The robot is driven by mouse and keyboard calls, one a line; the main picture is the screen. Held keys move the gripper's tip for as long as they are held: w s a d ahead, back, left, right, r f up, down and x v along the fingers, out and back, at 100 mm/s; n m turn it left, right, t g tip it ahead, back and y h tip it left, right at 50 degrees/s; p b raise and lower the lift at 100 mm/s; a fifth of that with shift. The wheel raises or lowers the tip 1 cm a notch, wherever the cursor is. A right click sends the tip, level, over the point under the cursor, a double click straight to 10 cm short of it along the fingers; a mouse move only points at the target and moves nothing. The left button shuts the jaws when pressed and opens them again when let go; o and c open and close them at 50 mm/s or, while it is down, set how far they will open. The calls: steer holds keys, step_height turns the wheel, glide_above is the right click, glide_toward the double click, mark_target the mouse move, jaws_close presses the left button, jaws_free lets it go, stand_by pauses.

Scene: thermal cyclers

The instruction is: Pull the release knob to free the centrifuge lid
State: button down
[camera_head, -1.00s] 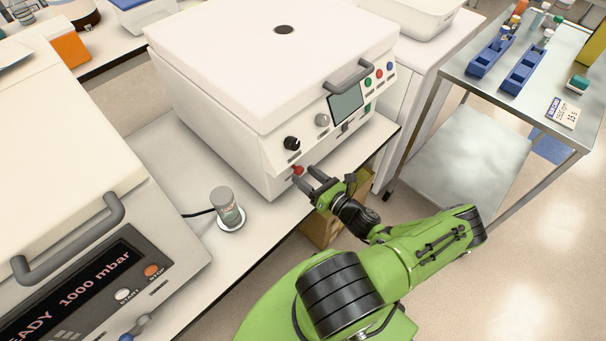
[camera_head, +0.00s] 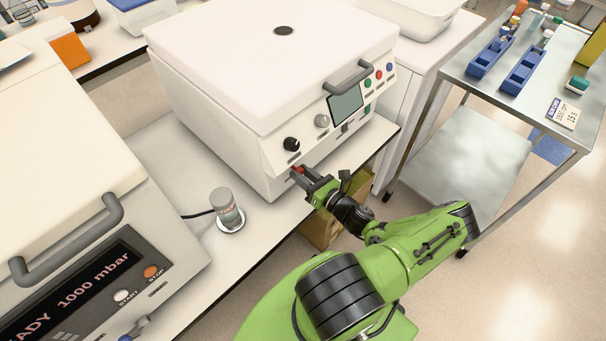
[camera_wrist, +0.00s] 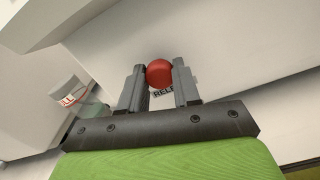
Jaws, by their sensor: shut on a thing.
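The white centrifuge (camera_head: 235,150) stands on the bench with its lid (camera_head: 270,50) down. The red release knob (camera_wrist: 160,73) sits low on its front panel, beside a label that partly reads "RELE". My gripper (camera_head: 298,174) reaches the panel from the lower right. Its two fingers (camera_wrist: 159,82) stand on either side of the knob and are shut on it. In the head view the fingers hide most of the knob, and only a bit of red (camera_head: 299,168) shows.
A small grey-capped container (camera_head: 226,208) stands on the bench left of my gripper. A black dial (camera_head: 291,144), a grey knob (camera_head: 322,121) and a grey lid handle (camera_head: 349,77) are above. A metal cart (camera_head: 480,130) is at the right.

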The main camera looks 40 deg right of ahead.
steer(key=shift+s, duration=1)
steer(key=c, duration=0.8)
jaws_free()
steer(key=s, duration=0.5)
steer(key=s+p, duration=0.1)
steer(key=s, duration=0.9)
steer(key=shift+s+d, duration=0.25)
steer(key=shift+s, duration=0.1)
